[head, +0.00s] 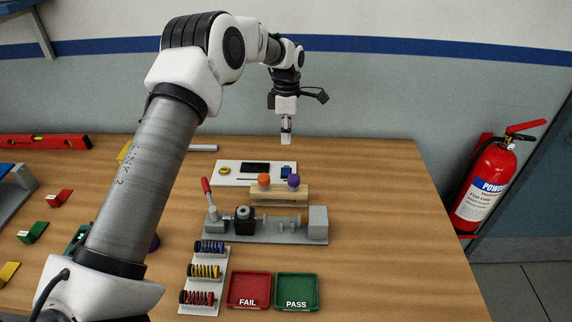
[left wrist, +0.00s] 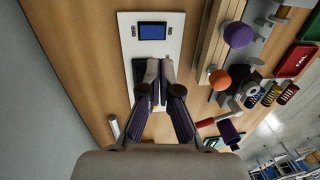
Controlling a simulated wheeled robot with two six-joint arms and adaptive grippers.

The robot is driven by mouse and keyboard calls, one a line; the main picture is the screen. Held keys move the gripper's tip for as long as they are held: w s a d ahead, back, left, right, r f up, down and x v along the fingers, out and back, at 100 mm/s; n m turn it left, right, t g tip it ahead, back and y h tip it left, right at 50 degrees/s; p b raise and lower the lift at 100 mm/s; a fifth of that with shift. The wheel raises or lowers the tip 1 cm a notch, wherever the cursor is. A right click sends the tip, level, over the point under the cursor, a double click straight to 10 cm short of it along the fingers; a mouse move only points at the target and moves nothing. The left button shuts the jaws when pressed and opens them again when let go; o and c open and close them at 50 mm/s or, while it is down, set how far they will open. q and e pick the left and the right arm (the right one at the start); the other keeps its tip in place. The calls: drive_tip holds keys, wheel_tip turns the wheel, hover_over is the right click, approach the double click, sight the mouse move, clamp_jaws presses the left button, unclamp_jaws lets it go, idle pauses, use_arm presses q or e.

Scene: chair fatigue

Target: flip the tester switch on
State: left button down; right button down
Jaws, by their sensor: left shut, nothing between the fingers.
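The white tester panel (head: 228,181) lies flat near the back of the table. Its blue switch (head: 286,172) is at the panel's right end, with a dark display (head: 255,168) left of it. In the left wrist view the blue switch (left wrist: 152,32) sits in a dark frame with small lettering on both sides. Which way it is set I cannot tell. My left gripper (head: 286,140) points down, shut and empty, above the table behind the switch. In the left wrist view its fingertips (left wrist: 159,68) partly cover the panel, just below the switch. My right gripper is not in view.
A wooden block (head: 279,196) with orange (head: 264,181) and purple (head: 294,181) knobs stands in front of the panel. Beyond it are a grey clamp fixture (head: 318,225), springs, and red FAIL (head: 248,274) and green PASS (head: 297,275) trays. The table's right side is clear.

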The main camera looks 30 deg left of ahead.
sight(286, 171)
use_arm(q)
drive_tip(key=f+p, duration=0.1)
drive_tip(key=f, duration=0.5)
drive_tip(key=s+f+p, duration=0.1)
drive_tip(key=f, duration=0.2)
drive_tip(key=shift+s+d+f+p, duration=0.1)
drive_tip(key=shift+d+f+p, duration=0.05)
drive_tip(key=shift+d+p, duration=0.2)
drive_tip(key=shift+s+f, duration=0.1)
drive_tip(key=shift+f, duration=0.15)
drive_tip(key=shift+f, duration=0.1)
drive_tip(key=shift+d+f, duration=0.1)
drive_tip(key=shift+f, duration=0.15)
drive_tip(key=shift+s+r, duration=0.1)
drive_tip(key=shift+s, duration=0.05)
drive_tip(key=shift+w+a+r, duration=0.2)
drive_tip(key=shift+w+a, duration=0.2)
drive_tip(key=shift+w, duration=0.35)
drive_tip(key=shift+r, duration=0.1)
